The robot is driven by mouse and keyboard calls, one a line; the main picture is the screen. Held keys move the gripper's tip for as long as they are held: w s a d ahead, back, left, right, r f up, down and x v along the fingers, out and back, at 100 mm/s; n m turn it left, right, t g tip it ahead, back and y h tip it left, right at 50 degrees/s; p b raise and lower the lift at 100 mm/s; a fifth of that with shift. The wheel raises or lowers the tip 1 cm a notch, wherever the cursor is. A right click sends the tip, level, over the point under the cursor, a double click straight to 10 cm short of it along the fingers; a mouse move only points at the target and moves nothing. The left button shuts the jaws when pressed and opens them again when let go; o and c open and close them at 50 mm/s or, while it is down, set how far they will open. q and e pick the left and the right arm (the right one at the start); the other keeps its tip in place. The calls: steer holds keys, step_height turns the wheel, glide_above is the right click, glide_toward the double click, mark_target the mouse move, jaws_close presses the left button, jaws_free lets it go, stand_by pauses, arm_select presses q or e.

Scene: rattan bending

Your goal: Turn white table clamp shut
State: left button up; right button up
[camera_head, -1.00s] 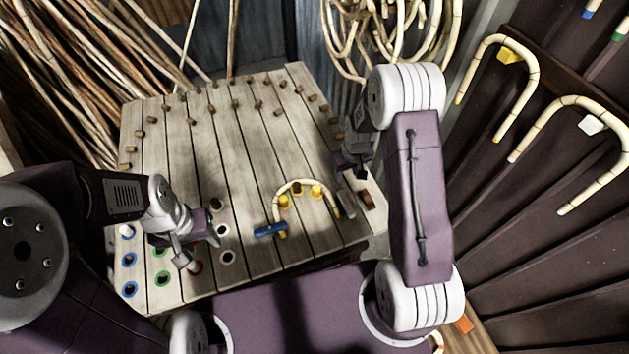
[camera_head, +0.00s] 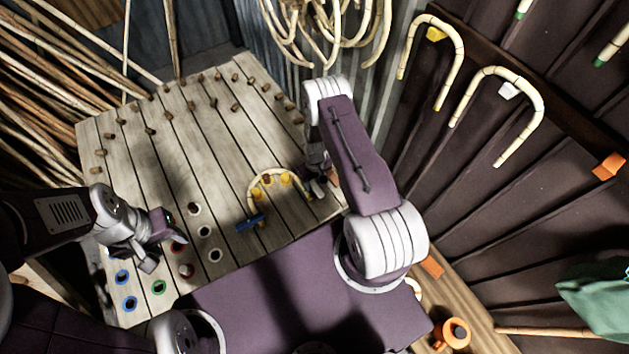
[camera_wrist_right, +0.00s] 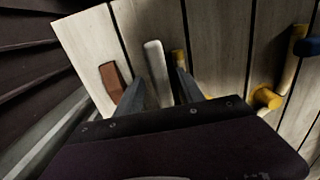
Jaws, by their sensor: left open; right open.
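The white table clamp (camera_wrist_right: 156,66) is a pale upright bar on the plank table in the right wrist view. My right gripper (camera_wrist_right: 158,88) is open, with one finger on each side of the lower part of the bar. I cannot tell whether the fingers touch it. In the head view my right gripper (camera_head: 318,180) is at the right edge of the table and largely covers the clamp. My left gripper (camera_head: 160,243) is open and empty over the table's left front, near the coloured rings.
A brown clamp (camera_wrist_right: 112,78) stands just left of the white one. A bent cane (camera_head: 252,184) lies around yellow pegs, with a blue clamp (camera_head: 250,222) at its end. Wooden pegs stand across the table (camera_head: 190,140). Bent canes hang on the right wall.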

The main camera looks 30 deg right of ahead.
steer(key=shift+s+f, duration=0.1)
steer(key=shift+f, duration=0.15)
steer(key=shift+c, duration=0.6)
jaws_close()
